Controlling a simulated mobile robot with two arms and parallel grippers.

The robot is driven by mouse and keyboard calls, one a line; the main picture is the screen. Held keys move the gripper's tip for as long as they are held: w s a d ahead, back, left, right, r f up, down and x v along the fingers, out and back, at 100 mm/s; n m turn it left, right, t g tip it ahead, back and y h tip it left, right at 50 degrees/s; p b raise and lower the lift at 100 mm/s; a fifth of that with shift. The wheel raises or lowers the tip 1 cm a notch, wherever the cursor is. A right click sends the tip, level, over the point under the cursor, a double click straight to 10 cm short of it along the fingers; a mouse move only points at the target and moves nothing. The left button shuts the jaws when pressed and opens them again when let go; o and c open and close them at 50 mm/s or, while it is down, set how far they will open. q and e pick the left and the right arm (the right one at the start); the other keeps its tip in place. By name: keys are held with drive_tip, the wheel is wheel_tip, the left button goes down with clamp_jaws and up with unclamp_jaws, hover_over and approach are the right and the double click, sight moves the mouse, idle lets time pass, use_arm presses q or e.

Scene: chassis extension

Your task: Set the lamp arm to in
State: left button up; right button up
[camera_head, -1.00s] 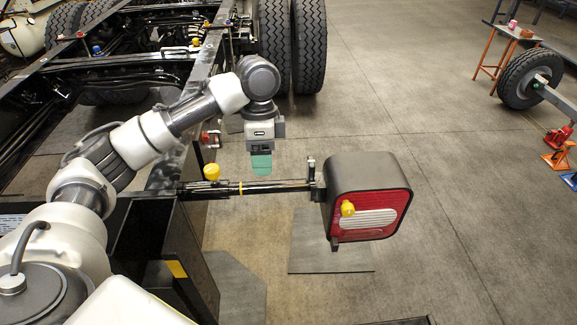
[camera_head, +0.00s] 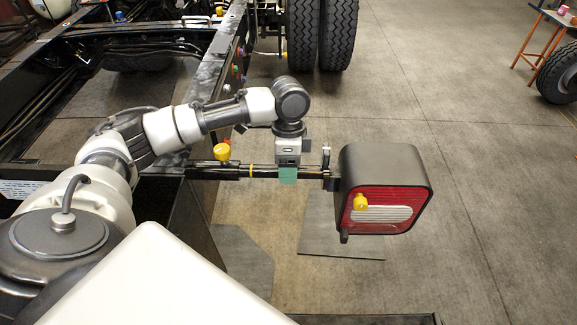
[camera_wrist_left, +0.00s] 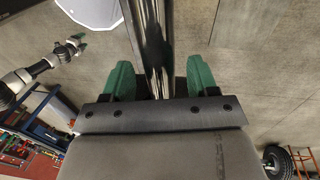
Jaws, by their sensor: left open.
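The lamp arm (camera_head: 270,171) is a dark tube with a yellow band, running right from the black frame end to the lamp. The lamp (camera_head: 385,190) is a dark box with a red and white lens and a yellow knob on its face. My left gripper (camera_head: 288,176) is open at the tube, between the yellow band and the lamp. In the left wrist view, the green fingers of my left gripper (camera_wrist_left: 158,80) lie on either side of the tube (camera_wrist_left: 152,45). My right gripper (camera_wrist_left: 72,47) shows small in that view; its opening is unclear.
A yellow knob (camera_head: 222,152) stands on the tube's left part. The black chassis rail (camera_head: 228,50) and double tyres (camera_head: 322,35) lie behind. A spare wheel (camera_head: 560,75) and orange-legged stand (camera_head: 540,40) are at far right. Floor right of the lamp is clear.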

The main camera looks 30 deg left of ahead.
sight(259, 165)
use_arm(q)
drive_tip(key=shift+f, duration=0.3)
clamp_jaws()
drive_tip(key=s+a+p, duration=0.2)
drive_tip(key=a+p, duration=0.1)
drive_tip(key=s+a+p, duration=0.1)
drive_tip(key=a+p, duration=0.1)
drive_tip(key=shift+s+a+r, duration=0.15)
drive_tip(key=shift+s, duration=0.1)
drive_tip(key=shift+a+p, duration=0.2)
drive_tip(key=shift+p, duration=0.15)
drive_tip(key=shift+d, duration=0.1)
